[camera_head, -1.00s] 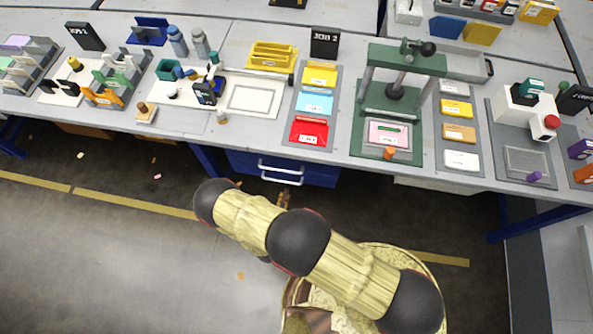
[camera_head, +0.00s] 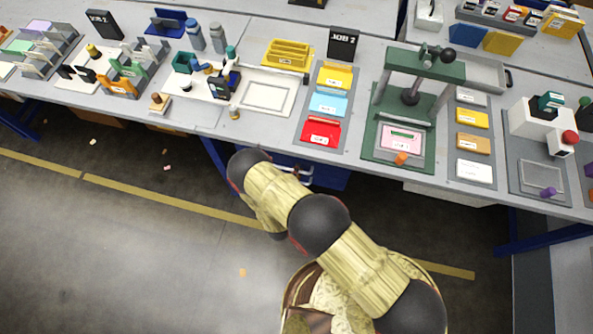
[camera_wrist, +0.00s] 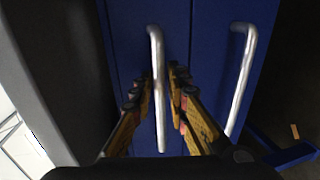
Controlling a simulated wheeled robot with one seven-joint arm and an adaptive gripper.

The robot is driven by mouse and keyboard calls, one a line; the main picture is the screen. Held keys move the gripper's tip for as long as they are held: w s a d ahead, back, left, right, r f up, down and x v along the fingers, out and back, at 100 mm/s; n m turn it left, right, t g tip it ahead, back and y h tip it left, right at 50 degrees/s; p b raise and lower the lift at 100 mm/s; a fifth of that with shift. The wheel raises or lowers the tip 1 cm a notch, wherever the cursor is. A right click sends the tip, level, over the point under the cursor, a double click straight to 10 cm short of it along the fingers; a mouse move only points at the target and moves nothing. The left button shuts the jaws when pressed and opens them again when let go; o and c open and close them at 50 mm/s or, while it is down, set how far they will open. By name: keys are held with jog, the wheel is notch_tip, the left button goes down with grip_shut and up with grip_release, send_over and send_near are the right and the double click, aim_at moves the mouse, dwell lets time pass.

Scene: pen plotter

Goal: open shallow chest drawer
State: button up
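The blue drawer chest (camera_head: 332,179) hangs under the front of the bench. My arm hides much of its front and most of its handles in the head view. In the wrist view, two blue drawer fronts lie side by side, each with a silver bar handle. The left handle (camera_wrist: 158,95) is on the front nearer the grey bench edge; the right handle (camera_wrist: 241,80) is on the other front. My gripper (camera_wrist: 157,84) is open, with one finger on each side of the left handle. Contact cannot be told. Both drawers look shut.
The bench top (camera_head: 270,128) above holds a green press (camera_head: 425,65), coloured trays and several small fixtures. A blue bench leg (camera_head: 213,158) stands left of the chest. The floor (camera_head: 120,240) in front is mostly clear.

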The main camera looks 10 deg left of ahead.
jog(key=shift+c, duration=1)
grip_shut()
